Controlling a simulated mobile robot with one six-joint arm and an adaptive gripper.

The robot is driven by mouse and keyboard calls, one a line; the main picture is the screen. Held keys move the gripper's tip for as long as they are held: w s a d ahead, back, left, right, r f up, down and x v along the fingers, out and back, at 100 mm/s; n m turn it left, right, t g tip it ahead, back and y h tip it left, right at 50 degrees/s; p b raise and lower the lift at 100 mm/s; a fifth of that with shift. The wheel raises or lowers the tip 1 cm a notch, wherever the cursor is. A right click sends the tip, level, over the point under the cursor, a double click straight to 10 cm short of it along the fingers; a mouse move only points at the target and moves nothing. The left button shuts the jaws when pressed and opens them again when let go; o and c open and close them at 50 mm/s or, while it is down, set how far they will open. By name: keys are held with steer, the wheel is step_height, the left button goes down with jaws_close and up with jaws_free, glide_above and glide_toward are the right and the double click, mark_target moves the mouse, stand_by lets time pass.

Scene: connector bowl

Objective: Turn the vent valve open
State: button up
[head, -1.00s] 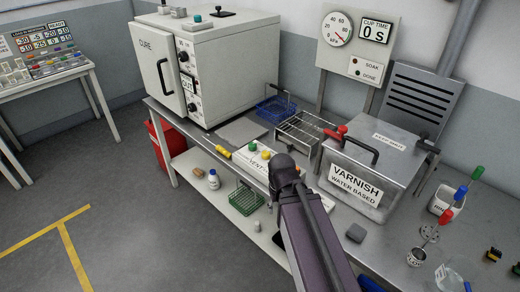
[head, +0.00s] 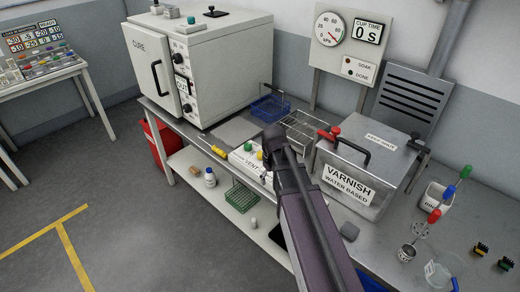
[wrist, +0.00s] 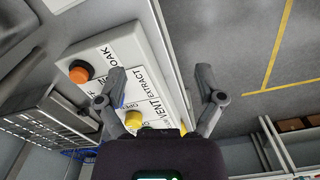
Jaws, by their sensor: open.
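A white control box (head: 241,161) lettered VENT lies on the bench in the head view, with green and yellow knobs on top. The wrist view shows the box (wrist: 136,50) close up, with an orange knob (wrist: 79,72), a yellow knob (wrist: 133,119) and the words SOAK, VENT and EXTRACT.
The varnish tank (head: 350,182) stands right of my arm, beside a wire rack (head: 300,127) and blue basket (head: 270,107). The CURE oven (head: 205,70) is behind left. A green crate (head: 243,196) sits on the lower shelf. Floor is clear at left.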

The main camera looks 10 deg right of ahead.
steer(key=w+r+n+p, duration=0.3)
steer(key=w+r+n, duration=0.1)
steer(key=w, duration=0.5)
steer(key=w+r+n+p, duration=0.3)
steer(key=w+r+n, duration=0.1)
steer(key=w, duration=0.6)
steer(key=shift+w+p, duration=0.15)
steer(key=shift+p, duration=0.25)
step_height(320, 180, down, 14)
steer(key=b, duration=1.3)
steer(key=shift+r+b, duration=0.15)
steer(key=shift+b, duration=0.25)
steer(key=c, duration=1.1)
